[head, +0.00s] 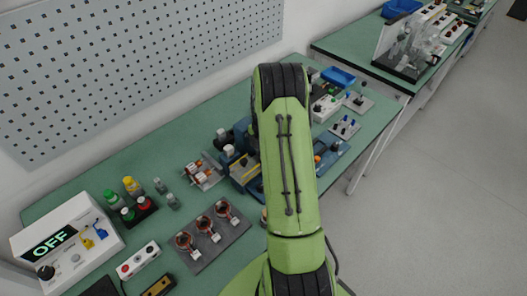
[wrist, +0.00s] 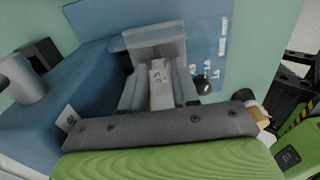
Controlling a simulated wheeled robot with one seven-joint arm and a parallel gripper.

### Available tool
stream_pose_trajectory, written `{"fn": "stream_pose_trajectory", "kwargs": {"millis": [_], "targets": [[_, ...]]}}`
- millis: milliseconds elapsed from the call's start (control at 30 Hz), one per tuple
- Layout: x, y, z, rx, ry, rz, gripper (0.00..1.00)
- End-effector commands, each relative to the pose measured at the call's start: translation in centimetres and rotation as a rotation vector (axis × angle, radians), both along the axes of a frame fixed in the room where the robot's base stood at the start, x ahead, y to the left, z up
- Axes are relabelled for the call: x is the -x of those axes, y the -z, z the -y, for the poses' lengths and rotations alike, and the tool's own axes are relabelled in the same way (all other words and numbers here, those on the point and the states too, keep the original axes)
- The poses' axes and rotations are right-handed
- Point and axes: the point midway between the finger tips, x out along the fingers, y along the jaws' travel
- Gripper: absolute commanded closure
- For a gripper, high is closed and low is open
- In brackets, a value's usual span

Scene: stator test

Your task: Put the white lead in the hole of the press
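The blue press (head: 241,165) stands on the green bench, partly behind my arm in the head view. In the wrist view its blue base plate (wrist: 207,42) with white lettering and a grey metal block (wrist: 155,40) are close ahead. My gripper (wrist: 160,88) is over the press, with grey fingers pointing at the block. A narrow whitish piece (wrist: 160,92) with a dark mark shows between the fingers. I cannot tell whether it is the white lead or whether the fingers touch it. The hole is not visible. My arm hides the gripper in the head view.
Three copper stators with white tags lie on a dark plate (head: 217,250). A white control box reading OFF (head: 66,243) is at the left. A blue tray (head: 338,77) and switch boxes are at the back right.

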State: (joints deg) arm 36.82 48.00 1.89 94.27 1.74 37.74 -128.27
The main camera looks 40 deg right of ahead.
Motion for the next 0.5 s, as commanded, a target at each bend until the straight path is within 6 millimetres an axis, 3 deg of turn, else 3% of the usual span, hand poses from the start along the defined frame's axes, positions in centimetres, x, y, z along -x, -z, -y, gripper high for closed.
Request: {"fn": "stream_pose_trajectory", "kwargs": {"millis": [33, 100, 367, 500], "targets": [[0.0, 0.0, 0.0, 0.000, 0.000, 0.000, 0.62], [0.0, 0.0, 0.0, 0.000, 0.000, 0.000, 0.53], [0.0, -0.1, 0.0, 0.000, 0.000, 0.000, 0.53], [-0.1, -1.8, 0.1, 0.003, 0.001, 0.003, 0.53]]}}
